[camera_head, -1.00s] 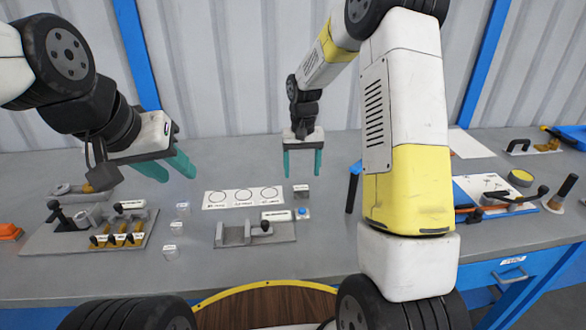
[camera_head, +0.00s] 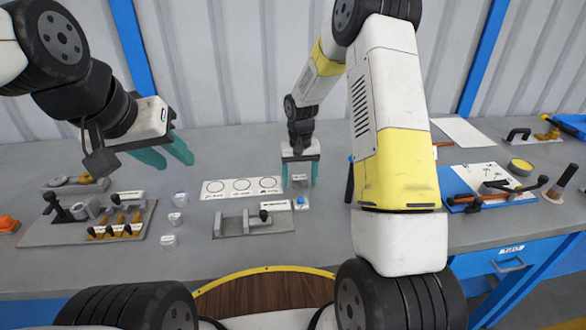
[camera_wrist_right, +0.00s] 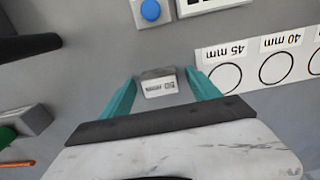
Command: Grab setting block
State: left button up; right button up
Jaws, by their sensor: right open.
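The setting block, a small grey block (camera_head: 299,181) with a white label, stands on the bench right of the card with circles. In the right wrist view the block (camera_wrist_right: 158,84) sits between the teal fingers. My right gripper (camera_head: 299,176) is open and low over the bench, with its fingers on either side of the block. In the right wrist view (camera_wrist_right: 157,95) gaps show between the block and both fingers. My left gripper (camera_head: 168,155) is open and empty above the bench at the left.
A white card (camera_head: 241,187) with several circles lies beside the block. A grey fixture (camera_head: 247,223) and a blue button (camera_head: 301,202) are in front. Small clear containers (camera_head: 176,219) stand left of the fixture. A tool tray (camera_head: 95,225) is at the left, a blue tray (camera_head: 455,187) at the right.

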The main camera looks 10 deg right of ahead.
grip_shut()
jog(key=shift+r, duration=0.1)
